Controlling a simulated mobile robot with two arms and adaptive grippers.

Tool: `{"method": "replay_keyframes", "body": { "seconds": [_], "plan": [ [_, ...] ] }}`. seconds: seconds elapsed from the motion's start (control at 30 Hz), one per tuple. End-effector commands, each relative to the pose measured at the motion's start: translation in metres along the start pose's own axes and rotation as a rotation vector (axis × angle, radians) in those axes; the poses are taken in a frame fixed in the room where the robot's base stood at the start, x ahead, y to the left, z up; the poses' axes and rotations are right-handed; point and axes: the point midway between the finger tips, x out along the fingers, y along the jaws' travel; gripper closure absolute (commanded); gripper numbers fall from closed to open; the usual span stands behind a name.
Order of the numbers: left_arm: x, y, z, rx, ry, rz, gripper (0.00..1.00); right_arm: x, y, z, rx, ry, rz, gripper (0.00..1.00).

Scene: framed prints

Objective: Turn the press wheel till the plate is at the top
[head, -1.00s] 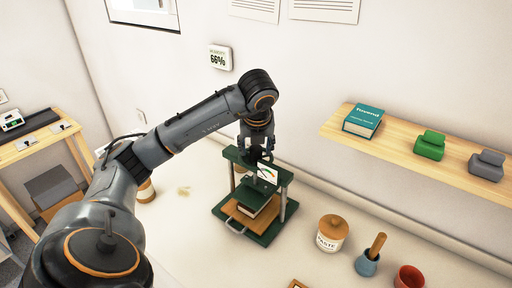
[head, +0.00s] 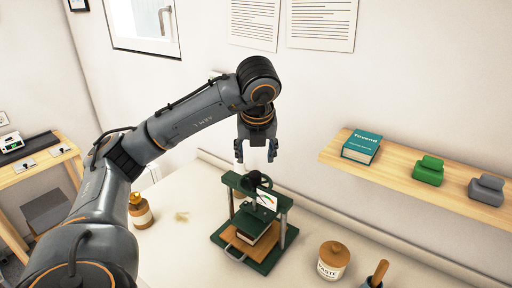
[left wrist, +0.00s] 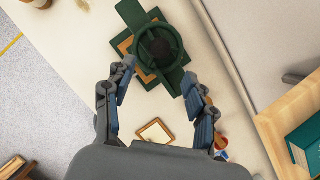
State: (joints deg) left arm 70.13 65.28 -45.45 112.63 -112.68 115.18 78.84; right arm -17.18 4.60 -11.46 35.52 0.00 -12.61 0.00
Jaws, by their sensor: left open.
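The green press (head: 284,232) stands on the table, with a dark green wheel (head: 258,182) on its top beam. In the left wrist view the wheel (left wrist: 158,47) shows from above as a ring with a dark hub. A dark book (head: 247,226) lies on the wooden board at the bottom of the press. The press plate is hard to tell apart, partly hidden by the beam and a white gauge card (head: 267,199). My left gripper (head: 255,158) is open and empty, pointing down above the wheel and apart from it. My right gripper is not in view.
A paste jar (head: 333,258) and a blue pot with a wooden handle (head: 374,276) stand right of the press. A brown bottle (head: 139,212) stands to its left.

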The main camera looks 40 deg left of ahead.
Motion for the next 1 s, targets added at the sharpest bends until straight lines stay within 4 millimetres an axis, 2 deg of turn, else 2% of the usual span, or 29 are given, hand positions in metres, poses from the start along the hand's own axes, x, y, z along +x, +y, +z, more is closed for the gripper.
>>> {"method": "replay_keyframes", "body": {
  "seconds": [0.1,0.33,1.0],
  "plan": [
    [-0.013,-0.001,0.001,0.0,-0.004,-0.004,0.44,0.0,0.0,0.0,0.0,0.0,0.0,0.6],
    [-0.024,0.0,0.0,-0.001,-0.001,-0.001,0.44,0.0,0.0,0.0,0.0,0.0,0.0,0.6],
    [-0.026,0.0,0.0,0.0,0.001,0.0,0.44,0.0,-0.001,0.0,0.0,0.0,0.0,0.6]
  ]
}}
